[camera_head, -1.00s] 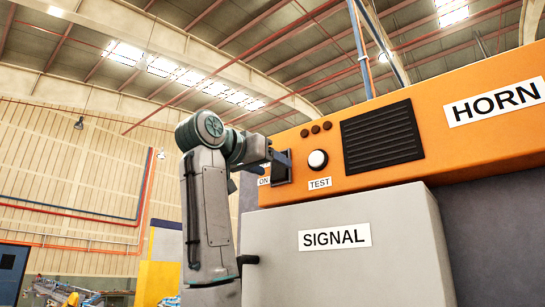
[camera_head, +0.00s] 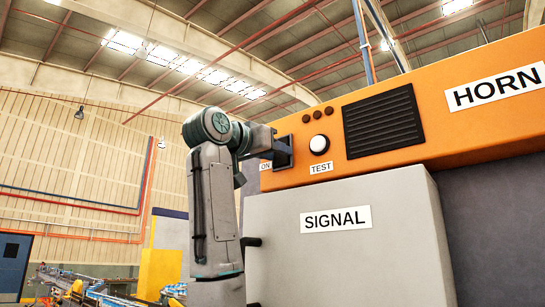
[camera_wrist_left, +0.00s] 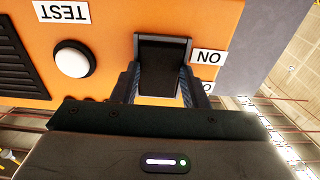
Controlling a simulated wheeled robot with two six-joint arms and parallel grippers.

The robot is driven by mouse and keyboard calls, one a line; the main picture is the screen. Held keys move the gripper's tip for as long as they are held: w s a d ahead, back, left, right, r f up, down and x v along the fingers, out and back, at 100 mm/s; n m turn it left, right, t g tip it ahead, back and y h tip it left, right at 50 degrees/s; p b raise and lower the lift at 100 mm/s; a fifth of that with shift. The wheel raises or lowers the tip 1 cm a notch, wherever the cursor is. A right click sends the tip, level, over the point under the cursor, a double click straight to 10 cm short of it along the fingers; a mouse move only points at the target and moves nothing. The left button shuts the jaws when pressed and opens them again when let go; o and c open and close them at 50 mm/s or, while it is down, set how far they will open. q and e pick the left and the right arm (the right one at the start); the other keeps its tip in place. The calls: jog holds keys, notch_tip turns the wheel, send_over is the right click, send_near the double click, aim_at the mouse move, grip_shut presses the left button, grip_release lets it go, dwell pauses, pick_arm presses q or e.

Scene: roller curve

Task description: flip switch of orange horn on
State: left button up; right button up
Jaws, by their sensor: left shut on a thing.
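The orange horn (camera_head: 455,130) is a wide orange box with a HORN label, a black grille and a white TEST button (camera_head: 319,142). In the left wrist view the switch (camera_wrist_left: 160,72) shows upside down beside the ON label (camera_wrist_left: 208,57). My left gripper (camera_wrist_left: 160,88) has one finger on each side of the rocker and is shut on it. In the head view the gripper (camera_head: 276,148) covers part of the switch. My right gripper is not in view.
A grey SIGNAL box (camera_head: 340,250) stands below the horn, close to my left arm, with a small black handle (camera_head: 251,242) on its left side. A yellow panel (camera_head: 160,270) stands behind the arm. Open hall space lies at the left.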

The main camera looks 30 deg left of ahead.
pick_arm(q)
jog(key=shift+w+f+t+b, duration=0.1)
jog(key=shift+f+t+b, duration=0.3)
jog(key=shift+t+b, duration=0.35)
jog(key=shift+r+t, duration=0.15)
jog(key=shift+t, duration=0.1)
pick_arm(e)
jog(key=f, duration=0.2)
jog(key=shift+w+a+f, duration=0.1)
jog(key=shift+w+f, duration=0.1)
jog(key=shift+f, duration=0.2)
pick_arm(q)
jog(key=shift+r, duration=0.1)
jog(key=o, duration=0.7)
jog(key=shift+o, duration=1.4)
jog(key=shift+w, duration=0.15)
